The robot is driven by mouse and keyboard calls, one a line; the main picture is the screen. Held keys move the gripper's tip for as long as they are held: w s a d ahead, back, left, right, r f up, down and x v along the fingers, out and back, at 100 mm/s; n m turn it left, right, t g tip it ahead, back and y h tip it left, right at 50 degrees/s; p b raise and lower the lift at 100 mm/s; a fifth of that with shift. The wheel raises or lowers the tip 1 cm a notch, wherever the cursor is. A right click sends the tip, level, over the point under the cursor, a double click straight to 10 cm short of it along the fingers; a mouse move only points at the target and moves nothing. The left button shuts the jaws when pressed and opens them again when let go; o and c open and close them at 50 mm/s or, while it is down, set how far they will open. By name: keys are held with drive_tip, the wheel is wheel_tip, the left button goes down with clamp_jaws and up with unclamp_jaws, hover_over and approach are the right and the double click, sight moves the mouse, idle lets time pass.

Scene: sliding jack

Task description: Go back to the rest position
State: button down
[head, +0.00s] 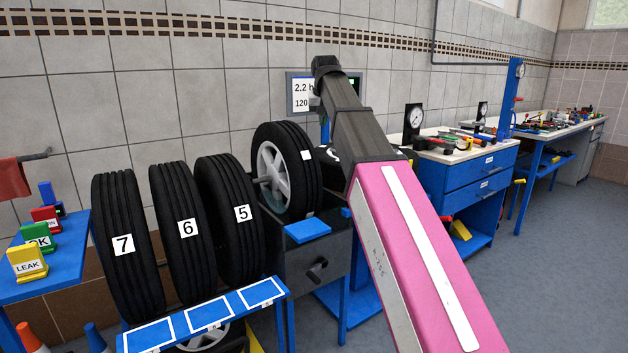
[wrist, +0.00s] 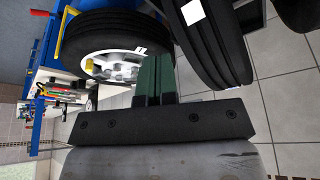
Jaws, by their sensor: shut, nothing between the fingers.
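My pink and black arm rises from the lower right in the head view, and its dark end reaches up in front of the wall screen. My gripper (wrist: 153,80) shows in the wrist view as two green fingers pressed together, shut with nothing between them. It is hidden or too small to make out in the head view. In the wrist view a tyre with a light rim (wrist: 100,45) lies beyond the fingers, and another tyre (wrist: 205,45) with a white label is close on their right. I cannot tell the exact gap to either.
Tyres labelled 7 (head: 123,245), 6 (head: 187,228) and 5 (head: 242,214) stand on a blue rack (head: 205,312). A tyre with a silver rim (head: 285,172) stands on a dark machine (head: 305,268). A blue tool cabinet (head: 470,185) is to the right. Grey floor (head: 560,260) lies open there.

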drive_tip(key=s+d+f+g, duration=0.1)
drive_tip(key=s+d+f, duration=0.15)
drive_tip(key=f, duration=0.85)
drive_tip(key=s+d+f, duration=0.1)
drive_tip(key=d+f, duration=0.2)
drive_tip(key=f, duration=0.8)
drive_tip(key=s+d+f+g, duration=0.1)
drive_tip(key=s+d+f, duration=0.15)
drive_tip(key=f, duration=0.85)
drive_tip(key=s+d+f+g, duration=0.1)
drive_tip(key=s+d+f, duration=0.3)
drive_tip(key=s+f, duration=0.5)
drive_tip(key=s+d+f+g, duration=0.1)
drive_tip(key=s+d+f, duration=0.3)
drive_tip(key=s+f, duration=0.5)
wheel_tip(320, 180, down, 6)
drive_tip(key=shift+s+f+m, duration=0.15)
drive_tip(key=shift+s+m, duration=0.1)
drive_tip(key=shift+m, duration=0.15)
